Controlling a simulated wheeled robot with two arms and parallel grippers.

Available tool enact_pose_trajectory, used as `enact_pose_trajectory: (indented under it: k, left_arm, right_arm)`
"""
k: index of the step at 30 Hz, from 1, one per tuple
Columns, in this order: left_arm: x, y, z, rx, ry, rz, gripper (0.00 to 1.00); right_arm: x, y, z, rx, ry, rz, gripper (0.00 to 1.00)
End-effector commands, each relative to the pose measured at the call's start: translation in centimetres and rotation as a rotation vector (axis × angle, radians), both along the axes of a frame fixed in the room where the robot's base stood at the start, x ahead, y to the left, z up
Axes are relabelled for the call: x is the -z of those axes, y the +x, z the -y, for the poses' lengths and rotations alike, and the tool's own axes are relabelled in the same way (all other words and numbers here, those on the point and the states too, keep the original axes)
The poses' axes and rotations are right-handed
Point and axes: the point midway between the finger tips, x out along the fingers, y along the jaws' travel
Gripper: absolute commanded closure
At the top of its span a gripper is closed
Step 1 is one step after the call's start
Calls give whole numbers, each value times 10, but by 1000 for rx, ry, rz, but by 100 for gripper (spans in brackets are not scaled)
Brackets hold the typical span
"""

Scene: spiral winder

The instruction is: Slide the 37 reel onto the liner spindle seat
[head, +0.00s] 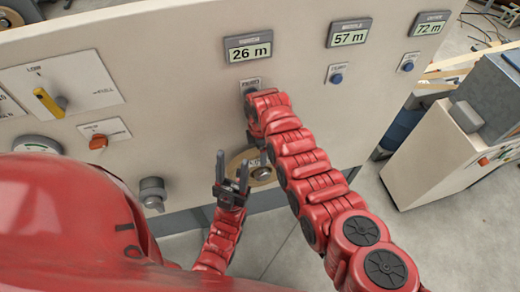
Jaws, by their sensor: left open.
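A tan ring-shaped disc (237,163), perhaps the reel, shows at the lower panel behind my left gripper; a "37" mark cannot be read. A round metal part (262,174) sits at its right, perhaps the spindle seat. Whether the disc is around it or only beside it cannot be told. My left gripper (232,168) is open, fingers pointing up, in front of the disc's left side; contact cannot be told. My right arm crosses from the lower right to the panel. Its end is mostly hidden, with small dark parts showing near the disc, so its jaws cannot be judged.
The cream panel carries displays reading 26 m (249,48), 57 m (349,33) and 72 m (430,23). A yellow-handled lever (49,103), an orange knob (98,141) and a grey knob (152,193) stick out at left. A cabinet (450,150) stands at right, beyond open floor.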

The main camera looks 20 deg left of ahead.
Motion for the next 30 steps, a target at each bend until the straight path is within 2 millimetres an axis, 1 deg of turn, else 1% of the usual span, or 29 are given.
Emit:
enact_pose_trajectory:
  k: [1,2,3,5,6,8,12,15,30]
  left_arm:
    - [0,0,0,0,0,0,50]
    - [0,0,0,0,0,0,50]
    - [0,0,0,0,0,0,50]
    - [0,0,0,0,0,0,50]
    - [0,0,0,0,0,0,50]
    - [0,0,0,0,0,0,50]
    - [0,0,0,0,0,0,50]
    - [0,0,0,0,0,0,50]
    - [0,0,0,0,0,0,50]
  right_arm:
    - [0,0,0,0,0,0,19]
    - [0,0,0,0,0,0,22]
    - [0,0,0,0,0,0,30]
    - [0,0,0,0,0,0,40]
    - [0,0,0,0,0,0,48]
    - [0,0,0,0,0,0,58]
    - [0,0,0,0,0,0,84]
    - [0,0,0,0,0,0,100]
    - [0,0,0,0,0,0,100]
